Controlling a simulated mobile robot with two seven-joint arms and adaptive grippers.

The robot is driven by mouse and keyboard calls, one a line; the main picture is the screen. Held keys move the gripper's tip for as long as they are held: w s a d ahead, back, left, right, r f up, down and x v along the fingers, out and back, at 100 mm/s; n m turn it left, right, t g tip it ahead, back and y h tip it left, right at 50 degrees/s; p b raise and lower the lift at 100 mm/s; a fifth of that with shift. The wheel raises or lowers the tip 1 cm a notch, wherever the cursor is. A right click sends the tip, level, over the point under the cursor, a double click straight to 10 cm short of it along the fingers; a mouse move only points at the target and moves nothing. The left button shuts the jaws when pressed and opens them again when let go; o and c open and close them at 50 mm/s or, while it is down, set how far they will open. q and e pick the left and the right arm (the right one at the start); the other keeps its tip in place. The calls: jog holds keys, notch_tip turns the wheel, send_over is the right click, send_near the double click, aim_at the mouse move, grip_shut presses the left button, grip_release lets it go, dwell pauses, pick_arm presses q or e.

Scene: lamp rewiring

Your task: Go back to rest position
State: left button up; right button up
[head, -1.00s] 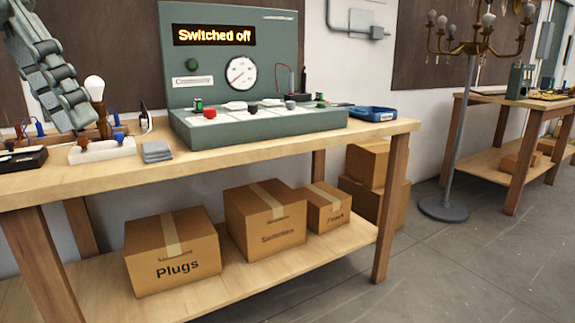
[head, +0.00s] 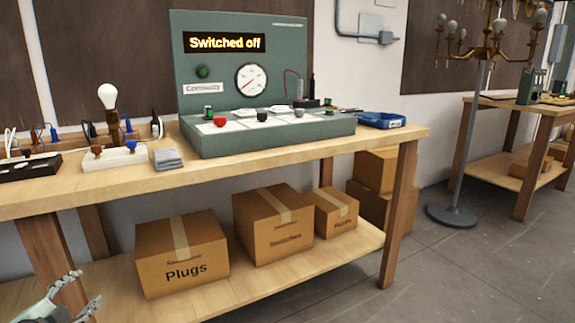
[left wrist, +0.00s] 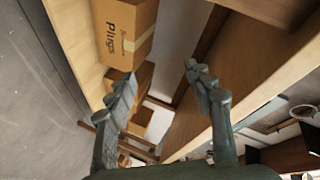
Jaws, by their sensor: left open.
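My left gripper (head: 72,303) is at the lower left corner of the head view, low in front of the table leg, below the tabletop. In the left wrist view its two fingers (left wrist: 163,90) stand apart with nothing between them. The workbench (head: 380,150) lies beyond it, and its tabletop edge shows on the right of the left wrist view. My right gripper is in neither view.
A green test panel (head: 290,135) reading "Switched off", a bulb (head: 108,97) on a stand and a blue tray (head: 381,120) are on the bench. A Plugs box (head: 183,255) and other cartons sit on the lower shelf. A chandelier stand (head: 452,215) is at right; the floor before it is clear.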

pick_arm(q)
jog(key=s+d+f+n+g+y, duration=0.1)
jog(key=s+d+f+n+g, duration=0.1)
jog(key=s+f, duration=0.3)
jog(key=s+d+f+n+g, duration=0.1)
jog(key=s+f+n+g, duration=0.1)
jog(key=f, duration=0.5)
jog(key=s+d+f+n+g+h, duration=0.2)
jog(key=s+d+f+n+g, duration=0.2)
jog(key=s+d+f, duration=0.9)
jog(key=s+d+g, duration=0.3)
jog(key=s, duration=0.1)
jog(key=shift+s+d+f+n+g+p, duration=0.15)
jog(key=shift+d+n+g+p, duration=0.15)
jog(key=shift+g+p, duration=0.1)
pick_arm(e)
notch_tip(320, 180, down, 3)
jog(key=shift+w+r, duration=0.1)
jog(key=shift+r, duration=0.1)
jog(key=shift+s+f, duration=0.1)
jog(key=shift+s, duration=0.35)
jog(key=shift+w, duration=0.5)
pick_arm(q)
jog(key=shift+c, duration=0.3)
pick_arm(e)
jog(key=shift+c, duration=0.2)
